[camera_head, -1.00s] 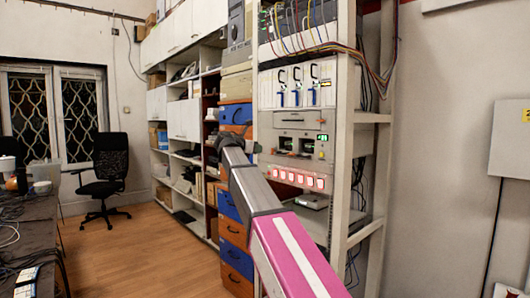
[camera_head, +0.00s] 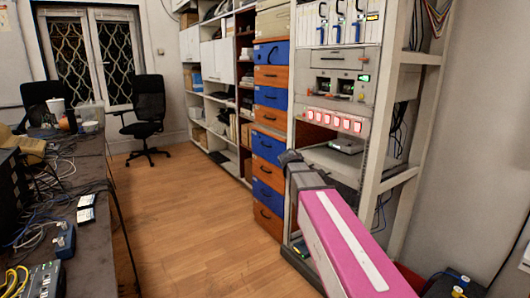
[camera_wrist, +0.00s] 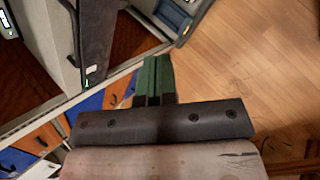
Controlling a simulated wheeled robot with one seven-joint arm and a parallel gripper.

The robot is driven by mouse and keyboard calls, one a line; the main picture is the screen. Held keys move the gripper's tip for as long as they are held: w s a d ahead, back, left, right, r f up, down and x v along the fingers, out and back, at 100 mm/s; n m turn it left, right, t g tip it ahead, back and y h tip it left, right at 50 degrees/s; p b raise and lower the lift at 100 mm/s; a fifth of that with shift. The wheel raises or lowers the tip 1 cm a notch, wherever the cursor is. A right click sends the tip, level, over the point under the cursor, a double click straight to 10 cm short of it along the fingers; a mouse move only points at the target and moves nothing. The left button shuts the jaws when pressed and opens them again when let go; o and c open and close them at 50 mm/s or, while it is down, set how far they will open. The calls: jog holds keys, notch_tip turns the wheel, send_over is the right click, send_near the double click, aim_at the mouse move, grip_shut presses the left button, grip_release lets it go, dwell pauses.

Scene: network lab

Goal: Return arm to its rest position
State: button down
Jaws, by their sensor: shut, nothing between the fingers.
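My arm (camera_head: 343,240), pink with a white stripe, reaches up from the lower right of the head view. Its grey far part is foreshortened and ends in a dark tip in front of the equipment rack (camera_head: 372,130). The fingers cannot be made out there. In the wrist view my gripper (camera_wrist: 155,62) shows two green fingers side by side, closed together with nothing between them. They point at the area where a metal frame edge meets the wooden floor (camera_wrist: 250,60).
Blue and orange drawers (camera_head: 270,75) stand left of the rack, close to my arm. A cluttered desk (camera_head: 95,250) runs along the left. An office chair (camera_head: 148,110) stands at the back. The wooden floor (camera_head: 185,220) between desk and drawers is clear.

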jog(key=s+d+f+m+g+y, duration=0.1)
jog(key=s+f+m+g+y, duration=0.3)
jog(key=s+f+m, duration=0.9)
jog(key=s+f+y, duration=0.2)
jog(key=s+f, duration=0.7)
jog(key=shift+f+m, duration=0.15)
jog(key=shift+m, duration=0.25)
